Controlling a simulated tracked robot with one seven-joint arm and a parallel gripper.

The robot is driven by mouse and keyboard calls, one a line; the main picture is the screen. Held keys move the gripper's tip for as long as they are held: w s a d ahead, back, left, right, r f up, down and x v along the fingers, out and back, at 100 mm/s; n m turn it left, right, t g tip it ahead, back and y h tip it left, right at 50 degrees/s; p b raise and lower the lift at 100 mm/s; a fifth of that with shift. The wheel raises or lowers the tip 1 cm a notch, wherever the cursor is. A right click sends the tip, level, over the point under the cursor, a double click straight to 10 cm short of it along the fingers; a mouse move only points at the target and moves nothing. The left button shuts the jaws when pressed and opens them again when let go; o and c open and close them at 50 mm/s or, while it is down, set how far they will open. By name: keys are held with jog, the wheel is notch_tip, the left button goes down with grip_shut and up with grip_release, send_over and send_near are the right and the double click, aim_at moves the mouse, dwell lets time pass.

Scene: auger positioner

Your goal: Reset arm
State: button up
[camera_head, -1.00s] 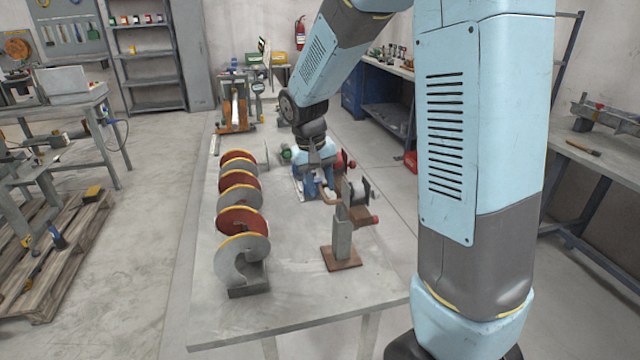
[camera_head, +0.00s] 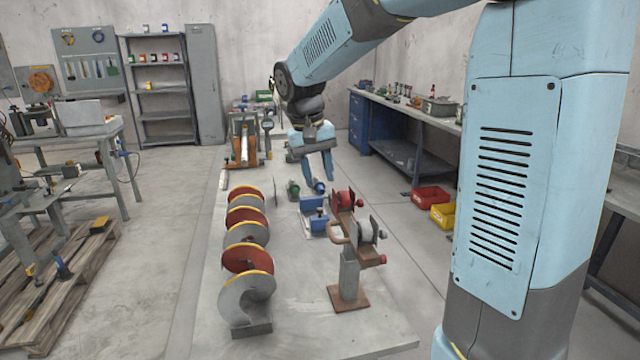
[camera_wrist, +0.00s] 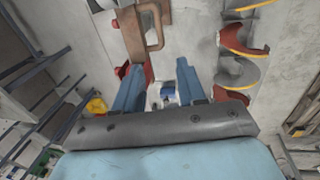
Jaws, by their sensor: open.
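My gripper (camera_head: 319,180) hangs over the table, its two blue fingers pointing down and spread apart, with nothing held between them. In the wrist view my gripper (camera_wrist: 160,80) also shows two separate blue fingers. Below it in the head view is a blue device (camera_head: 313,218) on the table; part of it shows between the fingers in the wrist view (camera_wrist: 168,95). In front of that stands a fixture (camera_head: 349,275) on a brown base, with a tan handle and red and grey spools.
A red and grey auger (camera_head: 246,225) with yellow edges runs along the table's left side. A gauge and an orange-framed device (camera_head: 243,140) stand at the far end. Red (camera_head: 430,197) and yellow (camera_head: 443,214) bins lie right of the table. The front of the tabletop (camera_head: 300,335) is bare.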

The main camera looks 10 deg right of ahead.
dwell(0.3)
jog(key=s+d+r+t+y, duration=0.1)
jog(key=s+d, duration=0.3)
jog(key=s, duration=0.7)
jog(key=s+d+r+t+y, duration=0.1)
jog(key=s+d+t, duration=0.3)
jog(key=s, duration=0.8)
jog(key=shift+r+t, duration=0.15)
jog(key=shift+t, duration=0.15)
dwell(1.0)
